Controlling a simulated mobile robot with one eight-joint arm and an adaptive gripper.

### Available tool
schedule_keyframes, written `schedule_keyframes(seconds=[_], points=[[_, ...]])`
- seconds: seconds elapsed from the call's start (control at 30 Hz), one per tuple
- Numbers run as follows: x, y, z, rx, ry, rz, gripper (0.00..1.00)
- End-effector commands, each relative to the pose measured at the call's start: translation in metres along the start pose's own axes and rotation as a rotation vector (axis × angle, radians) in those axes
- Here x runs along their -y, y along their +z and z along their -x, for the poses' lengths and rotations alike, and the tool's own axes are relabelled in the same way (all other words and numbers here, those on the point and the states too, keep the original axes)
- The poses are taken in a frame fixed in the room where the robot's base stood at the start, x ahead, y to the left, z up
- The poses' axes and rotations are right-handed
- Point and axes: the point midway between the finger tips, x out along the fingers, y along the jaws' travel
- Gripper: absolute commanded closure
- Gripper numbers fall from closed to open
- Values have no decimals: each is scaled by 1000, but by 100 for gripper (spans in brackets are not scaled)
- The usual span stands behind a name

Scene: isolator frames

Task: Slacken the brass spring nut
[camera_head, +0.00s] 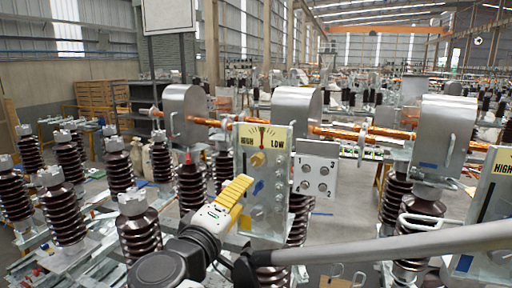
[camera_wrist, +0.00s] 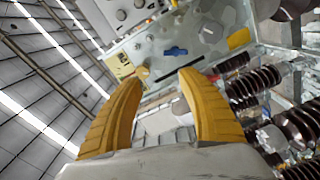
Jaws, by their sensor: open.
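The brass spring nut (camera_head: 257,159) is a round, gold-coloured piece on the pale panel (camera_head: 268,211), just below the HIGH/LOW dial (camera_head: 277,135). My gripper (camera_head: 246,181) has yellow fingers and stands below and slightly left of the nut in the head view, overlapping the panel's left edge. In the wrist view my gripper (camera_wrist: 160,77) is open, with nothing between the fingers. The panel (camera_wrist: 208,28) and the yellow dial (camera_wrist: 120,65) lie beyond the fingertips there. I cannot make out the nut clearly in the wrist view.
A plate with numbered round fittings (camera_head: 316,170) is right of the panel. A blue part (camera_head: 258,187) sits below the nut. Ribbed brown insulators (camera_head: 140,237) crowd the left. Another HIGH panel (camera_head: 490,215) stands at the right. An orange bar (camera_head: 362,134) runs behind.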

Motion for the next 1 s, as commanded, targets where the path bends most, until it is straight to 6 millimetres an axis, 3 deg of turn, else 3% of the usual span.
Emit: schedule_keyframes(seconds=[0.03,0.2,0.4,0.67,1.0], points=[[-12,-4,-1,0,0,-155,53],[-27,-8,-2,0,0,-719,53],[-36,-10,-3,1,0,-1138,53],[-37,-10,-19,2,3,-1250,53],[-38,-9,-86,3,3,-1247,53]])
